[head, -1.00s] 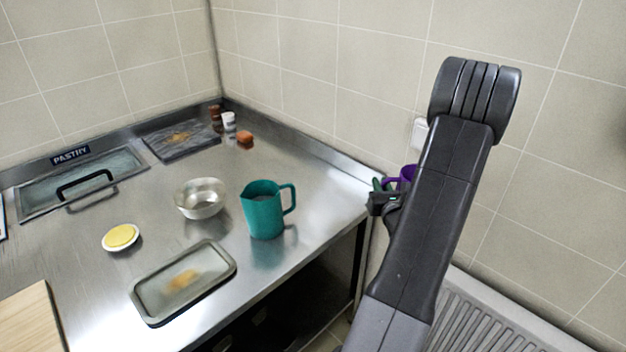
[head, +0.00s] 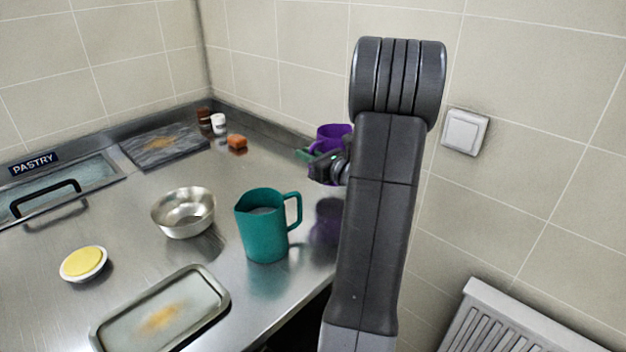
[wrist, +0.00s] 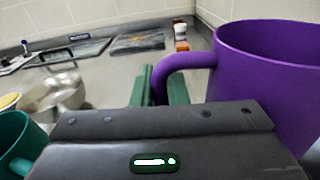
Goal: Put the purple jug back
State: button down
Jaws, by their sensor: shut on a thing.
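The purple jug (head: 333,133) is at the right end of the steel counter, partly hidden behind my gripper and arm in the head view. In the wrist view the jug (wrist: 268,75) fills the right side, upright, with its handle pointing left. My gripper (head: 304,156) is shut on the jug's handle; its green fingers (wrist: 158,88) show on either side of the handle in the wrist view. A dark purple reflection shows on the counter below the jug, so it seems held above the surface.
A teal jug (head: 262,228) stands left of my gripper. A steel bowl (head: 183,222), a dish with something yellow (head: 84,263) and a tray (head: 190,308) lie further left. Small jars (head: 218,124) and an orange block (head: 237,142) stand at the back. The wall is close behind.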

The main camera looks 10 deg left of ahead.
jog(key=shift+f, duration=2.85)
jog(key=c, duration=1.4)
grip_release()
jog(key=shift+c, duration=0.2)
jog(key=b+v, duration=0.1)
jog(key=v, duration=1.1)
